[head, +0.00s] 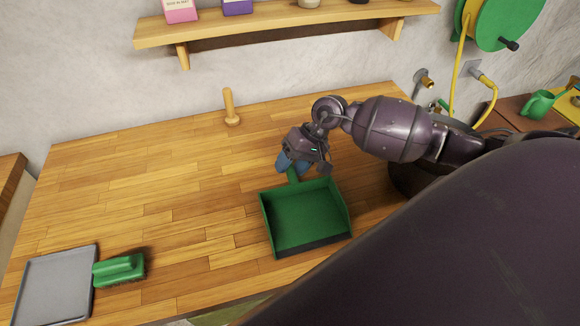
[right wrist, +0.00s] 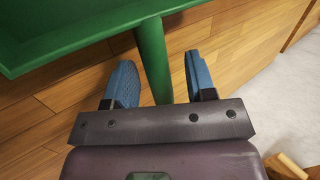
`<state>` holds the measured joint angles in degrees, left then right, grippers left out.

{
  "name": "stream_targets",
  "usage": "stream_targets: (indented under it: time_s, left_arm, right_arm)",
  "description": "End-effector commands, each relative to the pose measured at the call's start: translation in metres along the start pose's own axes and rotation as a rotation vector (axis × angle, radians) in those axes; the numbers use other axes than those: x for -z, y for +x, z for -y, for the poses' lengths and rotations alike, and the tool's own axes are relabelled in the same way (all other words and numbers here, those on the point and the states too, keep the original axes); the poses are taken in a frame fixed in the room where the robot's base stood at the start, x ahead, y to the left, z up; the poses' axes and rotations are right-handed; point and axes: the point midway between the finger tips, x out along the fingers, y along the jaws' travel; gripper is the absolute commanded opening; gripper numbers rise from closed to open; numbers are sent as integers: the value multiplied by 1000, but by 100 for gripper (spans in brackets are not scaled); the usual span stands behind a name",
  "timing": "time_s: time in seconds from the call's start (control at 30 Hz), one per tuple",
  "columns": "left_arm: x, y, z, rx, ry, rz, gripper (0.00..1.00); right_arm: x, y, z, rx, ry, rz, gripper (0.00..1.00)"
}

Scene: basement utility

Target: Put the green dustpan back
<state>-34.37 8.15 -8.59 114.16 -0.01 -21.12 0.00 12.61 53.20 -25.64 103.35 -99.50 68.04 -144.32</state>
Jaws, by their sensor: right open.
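The green dustpan (head: 305,218) lies on the wooden worktop with its open edge towards me and its handle pointing to the wall. My right gripper (head: 292,167) is above the handle with its blue fingers spread. In the right wrist view the green handle (right wrist: 153,60) runs between the two open fingers of the gripper (right wrist: 163,80). I see a gap on each side, and it is not gripped. The pan body fills the top left of that view. My left gripper is not in view.
The wooden worktop (head: 180,190) has free room left of the dustpan. A wooden peg (head: 230,108) stands near the wall. A grey tray (head: 55,287) and a green brush-like item (head: 118,270) lie at the front left. A shelf (head: 290,22) and a green hose reel (head: 500,20) are on the wall.

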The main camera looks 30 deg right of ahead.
Motion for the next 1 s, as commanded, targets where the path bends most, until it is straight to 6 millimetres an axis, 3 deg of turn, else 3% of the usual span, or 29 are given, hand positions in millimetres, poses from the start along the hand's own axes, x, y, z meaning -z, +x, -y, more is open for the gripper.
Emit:
stream_targets:
  time_s: [0.4, 0.6, 1.0]
  left_arm:
    - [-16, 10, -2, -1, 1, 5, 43]
    - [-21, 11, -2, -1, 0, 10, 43]
    - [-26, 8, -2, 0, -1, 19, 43]
  right_arm:
    - [0, -74, -2, -6, -1, -1, 51]
    - [0, -100, -2, -4, 0, 0, 51]
    - [0, -111, 0, -2, 0, 1, 51]
